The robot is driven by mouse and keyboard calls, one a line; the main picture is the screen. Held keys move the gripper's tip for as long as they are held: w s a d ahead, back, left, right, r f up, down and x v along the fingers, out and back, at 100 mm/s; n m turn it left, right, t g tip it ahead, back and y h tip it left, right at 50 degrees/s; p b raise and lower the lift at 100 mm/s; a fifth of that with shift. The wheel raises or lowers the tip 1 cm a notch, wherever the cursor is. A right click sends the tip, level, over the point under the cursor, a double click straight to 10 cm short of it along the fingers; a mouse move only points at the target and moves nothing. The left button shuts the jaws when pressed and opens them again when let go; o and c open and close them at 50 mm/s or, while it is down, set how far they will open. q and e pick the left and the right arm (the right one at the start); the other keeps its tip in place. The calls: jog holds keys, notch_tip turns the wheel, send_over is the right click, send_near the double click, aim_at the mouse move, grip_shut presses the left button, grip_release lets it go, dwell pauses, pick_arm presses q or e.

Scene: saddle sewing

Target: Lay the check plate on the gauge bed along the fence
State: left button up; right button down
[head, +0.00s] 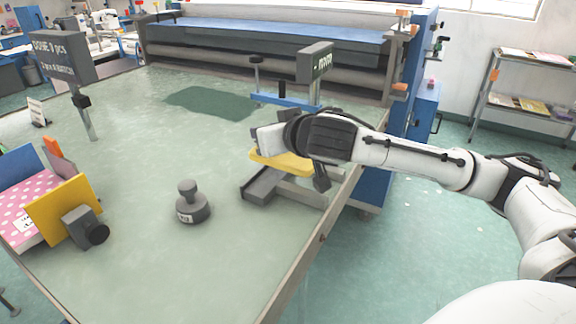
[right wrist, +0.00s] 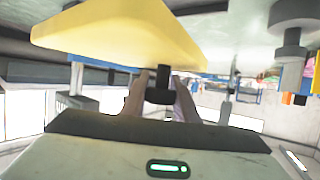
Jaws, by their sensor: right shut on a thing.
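The yellow check plate (head: 283,163) is under my right gripper, at the right side of the table. In the right wrist view the plate (right wrist: 120,28) fills the upper part, and its dark knob (right wrist: 163,82) is between the two fingers. My right gripper (right wrist: 160,98) is shut on that knob; its wrist hides the fingers in the head view. The grey gauge bed (head: 259,188) is partly hidden below the plate and wrist. The plate appears over the bed; I cannot tell whether they touch. I cannot make out the fence for certain. My left gripper is out of view.
A grey knobbed weight (head: 192,205) stands left of the bed. A blue bar (head: 288,100) and a sign (head: 314,62) stand behind my wrist. A pink dotted box and a yellow panel (head: 65,209) are at the left. The middle of the table (head: 165,145) is clear.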

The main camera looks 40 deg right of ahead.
notch_tip(320, 180, down, 4)
notch_tip(320, 180, down, 4)
jog(key=shift+r, duration=0.15)
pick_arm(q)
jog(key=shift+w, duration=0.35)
pick_arm(e)
jog(key=c, duration=1.4)
grip_release()
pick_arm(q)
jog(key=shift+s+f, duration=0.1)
